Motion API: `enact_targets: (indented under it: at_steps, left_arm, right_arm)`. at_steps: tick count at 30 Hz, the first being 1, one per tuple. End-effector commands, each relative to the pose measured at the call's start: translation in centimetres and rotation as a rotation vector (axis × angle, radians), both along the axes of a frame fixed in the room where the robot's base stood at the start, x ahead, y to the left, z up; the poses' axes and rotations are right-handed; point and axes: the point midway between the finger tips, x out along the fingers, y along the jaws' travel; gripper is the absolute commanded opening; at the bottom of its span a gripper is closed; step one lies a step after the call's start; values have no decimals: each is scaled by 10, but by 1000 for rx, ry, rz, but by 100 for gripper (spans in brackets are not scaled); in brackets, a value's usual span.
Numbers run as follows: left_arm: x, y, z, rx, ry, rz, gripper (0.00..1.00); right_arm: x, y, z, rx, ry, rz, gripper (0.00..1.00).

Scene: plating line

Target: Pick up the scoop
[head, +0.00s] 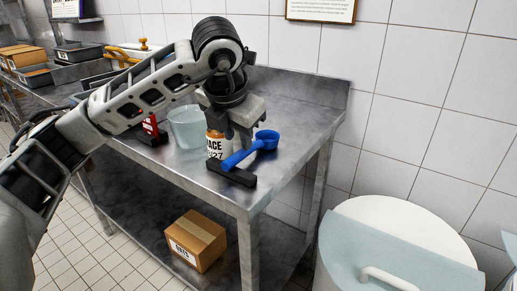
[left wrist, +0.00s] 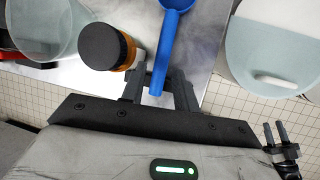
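The blue scoop (head: 267,141) lies near the right front of the steel table, its bowl toward the back right and its handle running toward the front left. In the left wrist view the handle (left wrist: 163,55) reaches in between the two fingertips. My left gripper (head: 240,132) is over the table, beside and above the handle. In the left wrist view its fingers (left wrist: 160,90) are apart, with a gap on each side of the handle. My right gripper (left wrist: 275,132) shows small at the right of the left wrist view, its two fingers apart and empty.
A jar with an orange-and-white label (head: 214,145) stands close left of the handle. A clear tub (head: 186,127) is farther left. A white bin (head: 400,235) stands right of the table (head: 200,172). A carton (head: 197,240) sits below.

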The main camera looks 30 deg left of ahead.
Motion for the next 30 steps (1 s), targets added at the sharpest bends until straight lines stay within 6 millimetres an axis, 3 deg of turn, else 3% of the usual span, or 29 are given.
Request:
enact_targets:
  at_steps: [9,19,20,23,30]
  left_arm:
    - [11,4,-42,0,6,2,30]
    - [15,5,-50,-1,2,0,30]
    - [15,5,-50,-1,2,0,28]
    - [15,5,-50,-1,2,0,0]
    - [15,5,-49,-1,1,0,0]
  right_arm:
    - [0,0,0,0,1,2,40]
    - [-1,0,-1,0,2,2,40]
    - [-1,0,-1,0,2,2,40]
    - [-1,0,-1,-1,3,3,40]
    - [-1,0,-1,-1,3,3,40]
